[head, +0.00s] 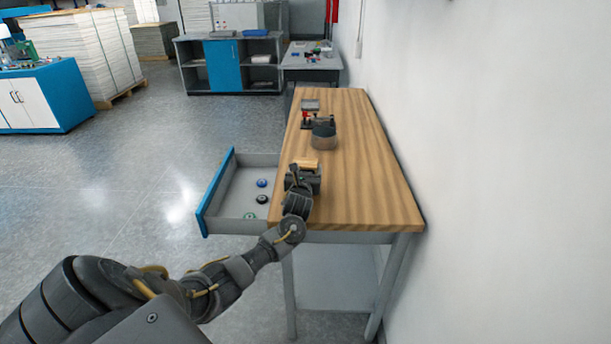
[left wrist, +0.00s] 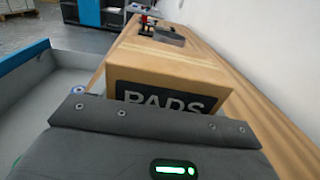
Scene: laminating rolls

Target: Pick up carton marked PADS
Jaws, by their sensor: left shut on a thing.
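The carton marked PADS (left wrist: 168,80) is a brown cardboard box with a dark label and pale letters, close in front of my gripper in the left wrist view. In the head view the carton (head: 305,163) shows as a small tan shape just beyond the gripper, above the wooden tabletop. My left gripper (head: 303,178) is shut on the carton. Its fingertips and the carton's lower part are hidden in both views, so I cannot tell if the carton touches the table. My right gripper is not in view.
The wooden table (head: 365,170) runs along the white wall. A grey round container (head: 323,136) and a red and black device (head: 316,117) stand farther back on it. An open drawer (head: 232,198) with several small round items juts out left. The table's right side is clear.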

